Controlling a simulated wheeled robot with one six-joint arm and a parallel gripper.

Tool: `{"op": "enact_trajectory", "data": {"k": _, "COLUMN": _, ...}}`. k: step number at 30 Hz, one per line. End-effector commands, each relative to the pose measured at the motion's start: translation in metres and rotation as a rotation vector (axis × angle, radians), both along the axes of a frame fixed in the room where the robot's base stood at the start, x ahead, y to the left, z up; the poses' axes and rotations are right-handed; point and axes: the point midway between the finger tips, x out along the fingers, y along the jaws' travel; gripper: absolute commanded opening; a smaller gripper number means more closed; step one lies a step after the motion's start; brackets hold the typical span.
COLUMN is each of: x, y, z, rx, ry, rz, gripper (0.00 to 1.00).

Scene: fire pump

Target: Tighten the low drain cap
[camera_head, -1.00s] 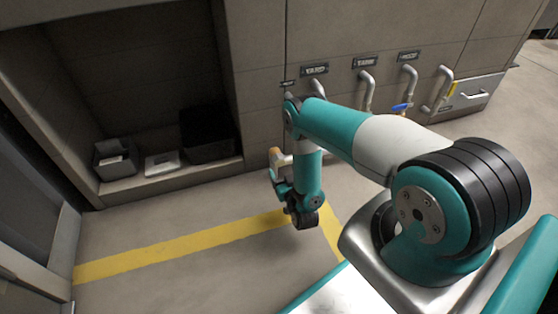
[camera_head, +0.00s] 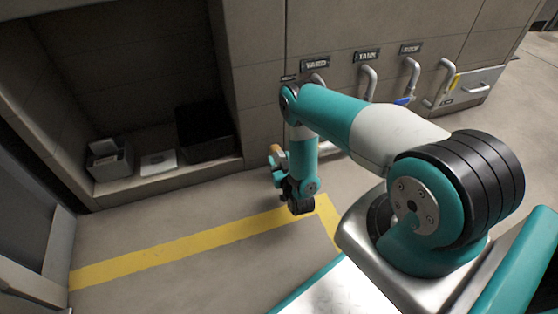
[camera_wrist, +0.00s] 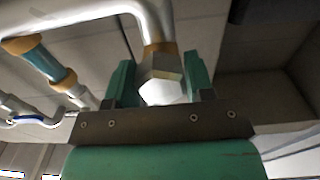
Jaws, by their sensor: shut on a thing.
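The low drain cap (camera_wrist: 162,82) is a pale metal hexagonal cap in the wrist view. It sits at the end of a bent silver pipe (camera_wrist: 100,10), just below a brass-coloured collar (camera_wrist: 160,48). My gripper (camera_wrist: 160,78) has one teal finger on each side of the cap and is shut on it. In the head view my gripper (camera_head: 277,160) is low by the cabinet wall, left of the labelled pipes. The cap is hidden there behind my gripper and wrist; a small brass-coloured spot shows at its top.
Several bent pipes (camera_head: 412,75) stand out from the panel to the right, one with a blue lever (camera_head: 404,101). An open recess at left holds a black bin (camera_head: 205,132) and a grey box (camera_head: 108,160). Floor around the yellow line (camera_head: 180,247) is clear.

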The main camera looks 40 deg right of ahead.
Motion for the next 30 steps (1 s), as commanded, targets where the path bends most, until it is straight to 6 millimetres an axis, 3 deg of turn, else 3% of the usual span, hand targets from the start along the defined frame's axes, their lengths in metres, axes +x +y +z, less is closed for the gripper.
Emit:
{"op": "enact_trajectory", "data": {"k": 11, "x": -0.0011, "y": 0.0008, "z": 0.0015, "rx": 0.095, "ry": -0.025, "rz": -0.001, "gripper": 0.25}}
{"op": "enact_trajectory", "data": {"k": 30, "x": -0.0012, "y": 0.0046, "z": 0.0034, "rx": 0.643, "ry": -0.183, "rz": -0.001, "gripper": 0.25}}
